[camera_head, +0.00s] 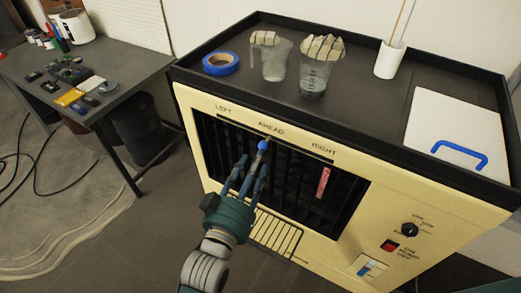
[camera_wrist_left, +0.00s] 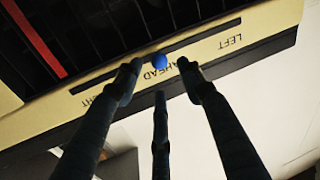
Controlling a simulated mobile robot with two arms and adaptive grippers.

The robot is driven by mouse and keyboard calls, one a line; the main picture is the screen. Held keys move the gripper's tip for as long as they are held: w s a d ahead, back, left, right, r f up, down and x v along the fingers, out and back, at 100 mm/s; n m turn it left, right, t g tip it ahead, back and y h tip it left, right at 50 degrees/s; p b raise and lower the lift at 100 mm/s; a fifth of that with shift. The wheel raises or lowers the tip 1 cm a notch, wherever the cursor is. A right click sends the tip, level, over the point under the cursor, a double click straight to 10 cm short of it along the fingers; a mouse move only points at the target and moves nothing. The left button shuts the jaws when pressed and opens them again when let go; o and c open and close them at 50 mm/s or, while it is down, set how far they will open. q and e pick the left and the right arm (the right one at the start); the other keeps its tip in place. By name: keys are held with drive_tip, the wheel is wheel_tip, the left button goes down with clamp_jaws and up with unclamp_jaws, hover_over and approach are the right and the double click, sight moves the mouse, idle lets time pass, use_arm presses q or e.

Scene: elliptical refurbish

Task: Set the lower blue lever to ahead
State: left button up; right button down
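The blue lever's round knob (camera_head: 263,145) is at the slot in the cream cabinet front (camera_head: 392,211), just below the word AHEAD. The knob also shows in the left wrist view (camera_wrist_left: 159,61), beside the AHEAD label and in line with the gap between my fingers. My left gripper (camera_head: 254,162) is in front of the dark grille, with its fingers pointing up at the knob. Its three fingertips (camera_wrist_left: 159,80) are spread apart, and I cannot tell whether any touches the knob. The fingers hide the lever's stem. My right gripper is not in view.
A red strip (camera_head: 323,182) hangs on the grille at right. Blue tape (camera_head: 221,63), clear cups (camera_head: 315,75) and a white board with a blue handle (camera_head: 457,128) rest on the cabinet top. A grey workbench (camera_head: 128,73) stands at left.

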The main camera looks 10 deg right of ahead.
use_arm(q)
drive_tip(key=v, duration=0.4)
drive_tip(key=shift+s+a, duration=0.15)
drive_tip(key=shift+s, duration=0.25)
drive_tip(key=shift+f, duration=0.1)
drive_tip(key=s+a+f+g+y, duration=0.1)
drive_tip(key=s+a+f+g, duration=0.2)
drive_tip(key=f, duration=1)
drive_tip(key=s+a+f+g+y, duration=0.2)
drive_tip(key=s+a+f, duration=0.1)
drive_tip(key=f, duration=1)
drive_tip(key=s+a+f+g+y, duration=0.1)
drive_tip(key=s+a+f+g, duration=0.2)
drive_tip(key=f, duration=1.1)
drive_tip(key=s+a+f+g+y, duration=0.1)
drive_tip(key=s+a+f+g, duration=0.1)
drive_tip(key=s+a+f, duration=0.3)
drive_tip(key=s+a+f+g+y, duration=0.1)
drive_tip(key=s+a+f+g, duration=0.2)
drive_tip(key=s, duration=1.1)
drive_tip(key=s+a+f+g+y, duration=0.1)
drive_tip(key=s+a+f+g, duration=0.1)
drive_tip(key=s+a+f, duration=0.5)
wheel_tip(320, 180, down, 5)
drive_tip(key=s, duration=0.2)
drive_tip(key=shift+s+a+r+y, duration=0.15)
drive_tip(key=shift+s+a+y, duration=0.15)
drive_tip(key=shift+s+a, duration=0.1)
